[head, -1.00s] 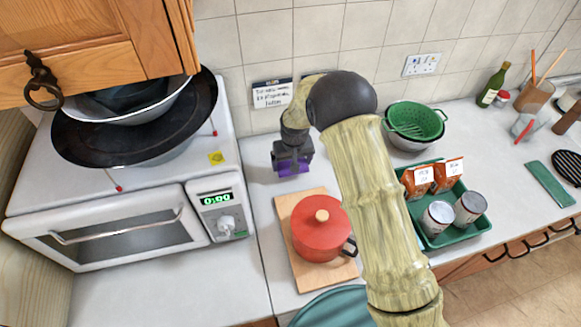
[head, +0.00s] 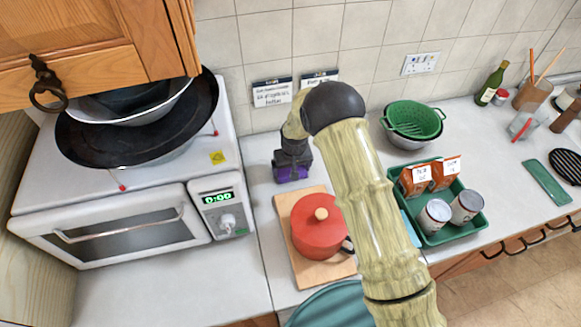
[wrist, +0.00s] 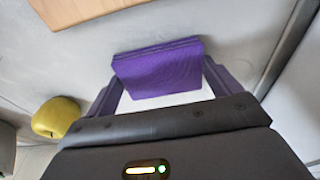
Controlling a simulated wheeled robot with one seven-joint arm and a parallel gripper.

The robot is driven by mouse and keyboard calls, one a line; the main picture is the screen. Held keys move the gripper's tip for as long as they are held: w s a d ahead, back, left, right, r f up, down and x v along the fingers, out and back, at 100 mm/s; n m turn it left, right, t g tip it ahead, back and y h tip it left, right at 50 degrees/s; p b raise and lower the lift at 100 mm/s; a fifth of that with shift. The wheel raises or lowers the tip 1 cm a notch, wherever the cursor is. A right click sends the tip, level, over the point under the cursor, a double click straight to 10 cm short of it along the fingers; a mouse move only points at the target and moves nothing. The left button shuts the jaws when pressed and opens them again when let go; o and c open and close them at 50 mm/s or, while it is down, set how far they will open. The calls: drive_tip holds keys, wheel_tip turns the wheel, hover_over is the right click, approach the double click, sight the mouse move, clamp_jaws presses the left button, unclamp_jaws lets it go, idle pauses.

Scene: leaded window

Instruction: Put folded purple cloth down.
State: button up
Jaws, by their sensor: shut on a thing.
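The folded purple cloth (wrist: 158,68) sits between the purple fingers of my gripper (wrist: 160,82) in the wrist view, with its layered edge facing away. My gripper is shut on it. In the head view my gripper (head: 292,174) points down over the pale counter, behind the wooden board and just right of the microwave. There the cloth is hard to tell from the purple fingers. I cannot tell whether the cloth touches the counter.
A red pot (head: 318,228) stands on a wooden board (head: 300,270) in front of my gripper. The microwave (head: 120,215) is to the left. A green tray (head: 436,238) and green colander (head: 413,120) are to the right. A yellow apple (wrist: 55,117) lies near my gripper.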

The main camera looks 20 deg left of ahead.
drive_tip(key=o, duration=0.8)
drive_tip(key=shift+f, duration=0.1)
wheel_tip(320, 180, up, 12)
drive_tip(key=s+d+b, duration=0.1)
drive_tip(key=b, duration=0.2)
drive_tip(key=shift+s, duration=0.3)
drive_tip(key=shift+d, duration=0.1)
drive_tip(key=d+r+m, duration=0.2)
drive_tip(key=d+r, duration=0.3)
drive_tip(key=d, duration=0.5)
drive_tip(key=s+d+r+m, duration=0.2)
drive_tip(key=s+d, duration=0.7)
drive_tip(key=d, duration=0.2)
drive_tip(key=s+d+r+m+t+h, duration=0.1)
drive_tip(key=s+d+r+m, duration=0.1)
drive_tip(key=s+d, duration=0.7)
drive_tip(key=shift+d+r, duration=0.2)
drive_tip(key=shift+d, duration=0.7)
